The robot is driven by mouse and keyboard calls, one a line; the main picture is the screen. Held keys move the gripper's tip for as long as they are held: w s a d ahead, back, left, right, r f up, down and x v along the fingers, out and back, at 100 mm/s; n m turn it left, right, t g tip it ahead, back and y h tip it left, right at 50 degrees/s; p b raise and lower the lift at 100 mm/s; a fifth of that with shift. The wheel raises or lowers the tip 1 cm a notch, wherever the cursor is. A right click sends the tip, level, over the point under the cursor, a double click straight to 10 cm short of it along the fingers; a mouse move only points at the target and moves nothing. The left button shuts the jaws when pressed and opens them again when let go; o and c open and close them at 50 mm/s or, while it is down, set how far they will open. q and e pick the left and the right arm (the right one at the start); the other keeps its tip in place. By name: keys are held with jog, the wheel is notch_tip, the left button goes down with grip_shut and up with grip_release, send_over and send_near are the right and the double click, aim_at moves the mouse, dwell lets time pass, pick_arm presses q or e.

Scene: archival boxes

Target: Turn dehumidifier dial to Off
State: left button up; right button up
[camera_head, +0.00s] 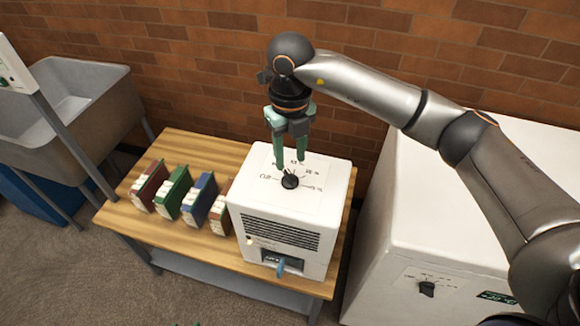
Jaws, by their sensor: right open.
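The dehumidifier (285,235) is a white box with a vented front, standing on the right part of a wooden table. Its black dial (290,182) is on the top face, ringed by printed marks too small to read. My right gripper (291,166) points down just above and behind the dial. Its green fingers are open, and I cannot tell whether they touch the dial. My left gripper is out of view.
Several coloured archival boxes (172,191) stand in a row on the wooden table (205,152), left of the dehumidifier. A large white cabinet (385,235) with its own black knob (427,289) stands at the right. A metal sink (75,95) is at the left, a brick wall behind.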

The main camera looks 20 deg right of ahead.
aim_at(290, 174)
notch_tip(290, 174, down, 5)
jog(key=shift+f, duration=0.1)
dwell(0.3)
grip_shut()
dwell(0.5)
